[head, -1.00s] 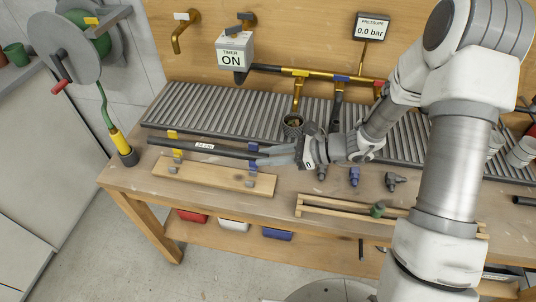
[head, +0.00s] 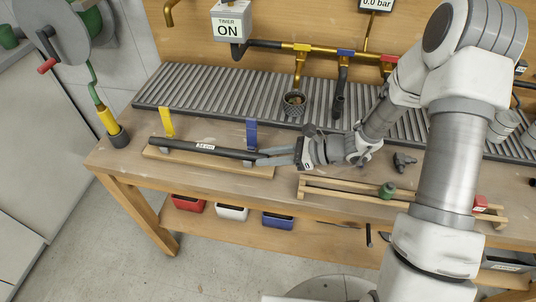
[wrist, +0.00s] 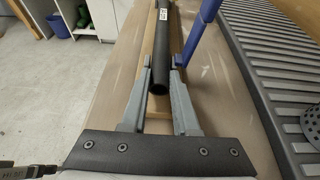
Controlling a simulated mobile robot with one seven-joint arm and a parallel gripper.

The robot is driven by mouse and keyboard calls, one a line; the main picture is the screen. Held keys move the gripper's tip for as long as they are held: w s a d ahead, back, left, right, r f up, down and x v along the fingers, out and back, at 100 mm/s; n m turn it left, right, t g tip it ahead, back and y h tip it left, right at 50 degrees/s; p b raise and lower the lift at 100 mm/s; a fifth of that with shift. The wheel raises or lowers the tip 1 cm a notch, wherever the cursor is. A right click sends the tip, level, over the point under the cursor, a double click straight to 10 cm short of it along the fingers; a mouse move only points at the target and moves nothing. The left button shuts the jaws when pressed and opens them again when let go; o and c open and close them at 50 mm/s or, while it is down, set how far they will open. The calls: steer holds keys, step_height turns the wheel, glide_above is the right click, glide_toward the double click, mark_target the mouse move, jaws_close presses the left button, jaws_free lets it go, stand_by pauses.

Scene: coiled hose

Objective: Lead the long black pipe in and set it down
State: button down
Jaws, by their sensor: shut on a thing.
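The long black pipe (head: 190,146), with a white label, lies lengthwise along the wooden board (head: 215,167) on the bench. A yellow upright piece (head: 166,122) and a blue upright piece (head: 251,134) stand behind it, one near each end. The pipe is low over the board and hides most of the grey supports there; I cannot tell whether it rests fully in them. My gripper (head: 262,158) is shut on the pipe's right end. In the wrist view the pipe's open end (wrist: 158,88) shows between the fingers, with the blue piece (wrist: 201,32) close on the right.
A grey roller bed (head: 240,95) runs behind the board, with a mesh cup (head: 294,103) on it. A hose reel (head: 62,22) and its yellow nozzle (head: 108,121) are at the left. A wooden rack (head: 350,191) lies at the front right. Coloured bins hang below.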

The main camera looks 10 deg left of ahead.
steer(key=shift+f, duration=0.15)
steer(key=c, duration=0.6)
jaws_free()
steer(key=shift+p+v, duration=0.4)
steer(key=shift+v, duration=2.6)
